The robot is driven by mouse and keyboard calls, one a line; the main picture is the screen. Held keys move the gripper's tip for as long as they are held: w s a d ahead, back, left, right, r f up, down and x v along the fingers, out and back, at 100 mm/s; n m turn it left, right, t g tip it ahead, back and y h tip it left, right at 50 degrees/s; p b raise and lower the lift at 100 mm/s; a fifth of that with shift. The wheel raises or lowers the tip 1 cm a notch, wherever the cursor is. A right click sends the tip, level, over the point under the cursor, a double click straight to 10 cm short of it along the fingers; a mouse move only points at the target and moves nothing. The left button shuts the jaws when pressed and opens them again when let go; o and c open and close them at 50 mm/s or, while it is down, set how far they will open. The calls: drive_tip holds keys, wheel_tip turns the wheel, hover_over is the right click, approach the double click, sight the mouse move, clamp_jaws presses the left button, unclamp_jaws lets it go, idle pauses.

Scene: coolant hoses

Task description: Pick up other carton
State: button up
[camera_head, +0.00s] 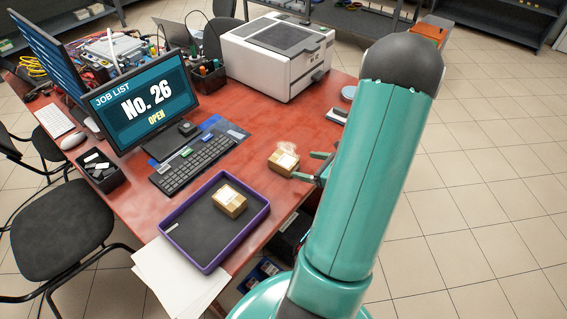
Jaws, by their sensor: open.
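One small brown carton (230,201) with a pale label sits inside the purple-rimmed tray (177,257) near the front of the red desk. Another small brown carton (283,162) with a white label stands on the bare desk, right of the keyboard and behind the tray. My gripper (308,166) is open at the right side of this second carton, its green fingers pointing left toward it. I cannot tell whether the fingers touch the carton. My green arm hides the rest of the gripper and part of the desk's right edge.
A monitor (143,100) reading "JOB LIST No. 26 OPEN" and a keyboard (194,164) stand left of the cartons. A white printer (277,58) is behind. White papers (178,283) lie by the tray. A black chair (62,235) is at left; open tiled floor lies right.

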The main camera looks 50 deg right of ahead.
sight(282, 161)
drive_tip(key=x, duration=1.1)
drive_tip(key=shift+w+f, duration=0.1)
drive_tip(key=shift+f, duration=0.25)
drive_tip(key=shift+c, duration=0.4)
drive_tip(key=c, duration=1)
